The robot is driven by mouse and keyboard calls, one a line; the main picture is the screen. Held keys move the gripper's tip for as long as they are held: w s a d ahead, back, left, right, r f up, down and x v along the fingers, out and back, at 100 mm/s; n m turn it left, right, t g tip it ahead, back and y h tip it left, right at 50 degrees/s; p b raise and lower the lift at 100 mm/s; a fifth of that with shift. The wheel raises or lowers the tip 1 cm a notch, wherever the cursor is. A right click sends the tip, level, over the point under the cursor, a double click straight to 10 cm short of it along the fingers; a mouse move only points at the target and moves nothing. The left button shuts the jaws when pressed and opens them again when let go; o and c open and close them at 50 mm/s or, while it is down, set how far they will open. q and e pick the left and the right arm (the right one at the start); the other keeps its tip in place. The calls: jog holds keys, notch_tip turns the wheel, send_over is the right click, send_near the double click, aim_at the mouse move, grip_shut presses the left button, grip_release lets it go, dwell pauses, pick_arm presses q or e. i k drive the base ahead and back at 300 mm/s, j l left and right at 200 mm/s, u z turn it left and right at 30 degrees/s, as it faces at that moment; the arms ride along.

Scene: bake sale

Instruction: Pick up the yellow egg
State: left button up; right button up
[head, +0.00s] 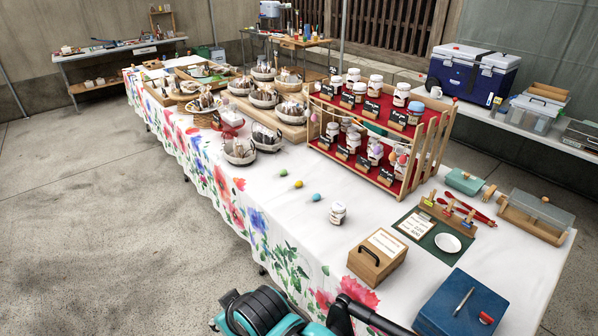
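Three small egg-like objects lie in a loose slanting row on the white tablecloth, left of the red display rack. The middle one looks like the yellow egg (298,184). Teal and black links of my own arm show at the bottom edge. Neither gripper can be made out in the head view, and nothing touches the eggs.
The long table with its floral cloth (375,210) has bare cloth around the eggs. A jar (337,213) stands nearer to the right. The wooden rack (415,165) of jars stands right, wrapped baskets (240,150) behind left. A wooden box (377,257) and blue case (460,308) lie in front.

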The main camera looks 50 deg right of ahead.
aim_at(299, 184)
jog(key=i+z, duration=0.3)
jog(key=i, duration=0.2)
jog(key=i+z, duration=0.3)
jog(key=i, duration=0.15)
jog(key=i+j+z, duration=0.3)
jog(key=i, duration=0.2)
jog(key=i+l+z, duration=0.2)
jog(key=z, duration=0.2)
jog(key=i+z, duration=0.75)
jog(key=i+l, duration=0.1)
jog(key=i+z, duration=0.05)
